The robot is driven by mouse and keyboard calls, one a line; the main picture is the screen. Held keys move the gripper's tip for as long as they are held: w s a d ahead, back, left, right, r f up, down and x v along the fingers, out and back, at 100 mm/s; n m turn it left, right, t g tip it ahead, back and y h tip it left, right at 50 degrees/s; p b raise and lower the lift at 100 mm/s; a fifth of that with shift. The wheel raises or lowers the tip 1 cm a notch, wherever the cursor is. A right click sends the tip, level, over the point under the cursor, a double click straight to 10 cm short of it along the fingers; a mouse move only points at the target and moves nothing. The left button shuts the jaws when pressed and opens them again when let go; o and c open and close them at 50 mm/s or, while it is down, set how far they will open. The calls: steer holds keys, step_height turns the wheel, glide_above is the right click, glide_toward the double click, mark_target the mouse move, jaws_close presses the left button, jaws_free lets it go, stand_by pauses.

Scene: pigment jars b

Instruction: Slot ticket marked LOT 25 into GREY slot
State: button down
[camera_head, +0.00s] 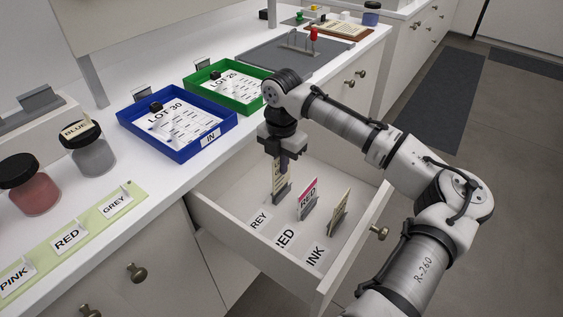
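My gripper (284,164) points down over the open drawer, its narrow dark fingers together at the top of a cream ticket (278,180). The ticket is upright, and its print is too small to read. Its lower end is at the rear holder (285,195), in line with the partly hidden label ending in REY (259,220); I cannot tell whether it is fully seated. The green tray (249,107) holds a sheet marked LOT 25 (226,82). The blue tray (188,155) holds a sheet marked LOT 30 (176,122).
A pink-topped ticket (308,189) stands by the RED label (285,238), and a cream ticket (341,209) by the label ending in INK (315,256). The drawer walls (255,257) surround them. Jars (93,155) stand on the counter at left.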

mark_target(282, 187)
steer(key=shift+f, duration=0.15)
steer(key=shift+f+b, duration=0.65)
steer(key=shift+f, duration=1.15)
steer(key=c, duration=1.6)
jaws_free()
steer(key=shift+r+p, duration=2.6)
steer(key=shift+r, duration=0.4)
